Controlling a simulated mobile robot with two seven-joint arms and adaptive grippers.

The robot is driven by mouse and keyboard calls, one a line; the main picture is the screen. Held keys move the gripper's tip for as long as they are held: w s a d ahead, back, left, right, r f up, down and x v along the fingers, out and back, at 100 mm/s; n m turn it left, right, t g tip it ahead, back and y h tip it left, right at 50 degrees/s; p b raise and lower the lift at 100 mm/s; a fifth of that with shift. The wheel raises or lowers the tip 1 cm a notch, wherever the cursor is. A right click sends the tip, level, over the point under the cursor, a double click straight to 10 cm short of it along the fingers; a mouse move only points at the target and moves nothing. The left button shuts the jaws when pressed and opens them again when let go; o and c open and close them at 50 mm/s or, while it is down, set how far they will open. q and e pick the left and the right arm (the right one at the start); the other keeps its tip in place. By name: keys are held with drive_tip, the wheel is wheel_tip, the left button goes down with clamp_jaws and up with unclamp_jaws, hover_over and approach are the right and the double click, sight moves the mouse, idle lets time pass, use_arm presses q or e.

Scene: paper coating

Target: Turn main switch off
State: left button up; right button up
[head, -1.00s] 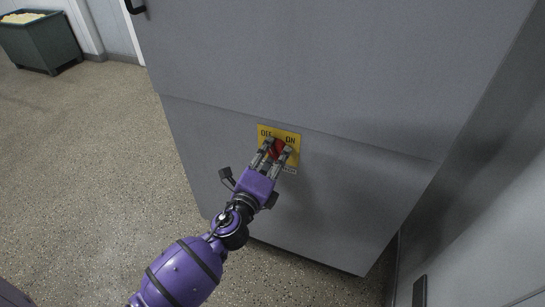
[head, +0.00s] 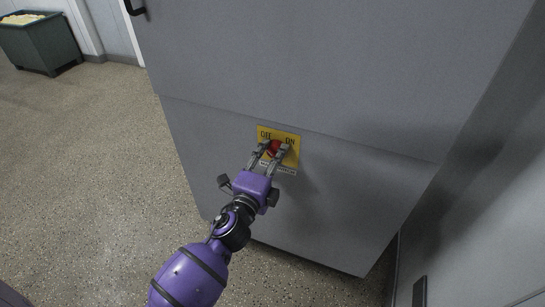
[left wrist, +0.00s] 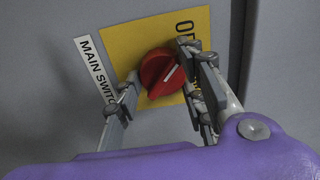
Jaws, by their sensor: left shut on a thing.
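The main switch is a red rotary knob (head: 275,146) on a yellow plate (head: 293,158) marked OFF at left and ON at right. My left gripper (head: 273,152) is shut on the knob, one finger on each side. In the left wrist view the red knob (left wrist: 160,72) sits between the fingers (left wrist: 155,88). Its white mark slants to the upper right, towards the partly hidden lettering that begins with O. A white "MAIN SWITCH" label (left wrist: 95,72) runs beside the plate. My right gripper is not in view.
The plate is on the lower front of a large grey cabinet (head: 300,70). A grey surface (head: 490,210) stands close at the right. A dark green bin (head: 42,45) with pale contents stands far left. The speckled floor (head: 90,170) left of the cabinet is clear.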

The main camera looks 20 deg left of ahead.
use_arm(q)
drive_tip(key=shift+s+a+f, duration=0.1)
drive_tip(key=shift+f, duration=0.35)
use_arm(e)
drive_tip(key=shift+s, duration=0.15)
use_arm(q)
drive_tip(key=o, duration=1)
drive_tip(key=shift+o, duration=0.3)
drive_tip(key=shift+r, duration=0.1)
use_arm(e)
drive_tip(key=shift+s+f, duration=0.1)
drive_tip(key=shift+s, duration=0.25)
use_arm(q)
drive_tip(key=s, duration=1.2)
drive_tip(key=shift+a, duration=0.15)
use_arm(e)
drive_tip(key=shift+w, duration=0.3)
use_arm(q)
drive_tip(key=shift+r, duration=0.1)
